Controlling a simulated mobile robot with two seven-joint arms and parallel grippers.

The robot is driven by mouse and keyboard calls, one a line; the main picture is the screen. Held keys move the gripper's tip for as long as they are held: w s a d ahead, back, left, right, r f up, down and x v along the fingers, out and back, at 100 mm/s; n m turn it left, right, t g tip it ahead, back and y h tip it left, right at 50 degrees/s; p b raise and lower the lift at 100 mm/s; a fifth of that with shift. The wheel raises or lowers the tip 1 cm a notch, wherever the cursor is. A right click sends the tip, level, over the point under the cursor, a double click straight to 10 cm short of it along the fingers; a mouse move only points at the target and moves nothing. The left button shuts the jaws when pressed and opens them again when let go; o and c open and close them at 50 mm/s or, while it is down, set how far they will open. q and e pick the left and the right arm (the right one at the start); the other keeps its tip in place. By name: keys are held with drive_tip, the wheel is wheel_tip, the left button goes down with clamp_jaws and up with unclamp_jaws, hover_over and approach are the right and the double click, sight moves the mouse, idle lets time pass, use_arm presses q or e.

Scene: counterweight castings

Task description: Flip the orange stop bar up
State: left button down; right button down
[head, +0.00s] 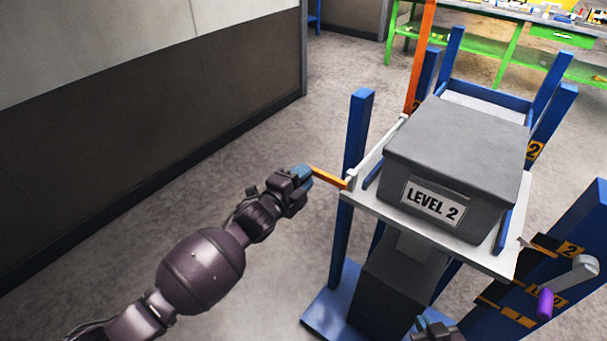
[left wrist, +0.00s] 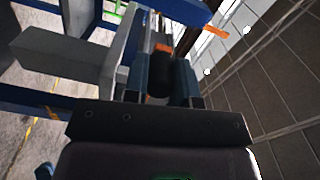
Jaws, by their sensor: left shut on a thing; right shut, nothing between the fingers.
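An orange bar (head: 329,178) sticks out to the left from the near left corner of the light platform (head: 480,248), roughly level. My left gripper (head: 304,174) is shut on its outer end. In the left wrist view, an orange piece (left wrist: 161,48) shows at the fingertips of my left gripper (left wrist: 165,72); the rest of the bar is mostly hidden there. A second orange bar (head: 420,55) stands upright at the far left side of the platform. My right gripper (head: 433,326) is partly in view at the bottom edge, shut and empty, apart from the bars.
A grey box (head: 455,145) labelled LEVEL 2 sits on the platform between blue posts (head: 357,130). A crank with a purple handle (head: 545,304) is at the right. A green bench (head: 510,45) stands behind. The floor left of the platform is clear.

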use_arm(q)
drive_tip(key=shift+f, duration=0.1)
idle(0.4)
drive_tip(key=c, duration=0.9)
unclamp_jaws()
drive_tip(key=v, duration=1)
drive_tip(key=shift+s+a, duration=0.25)
drive_tip(key=shift+n, duration=0.3)
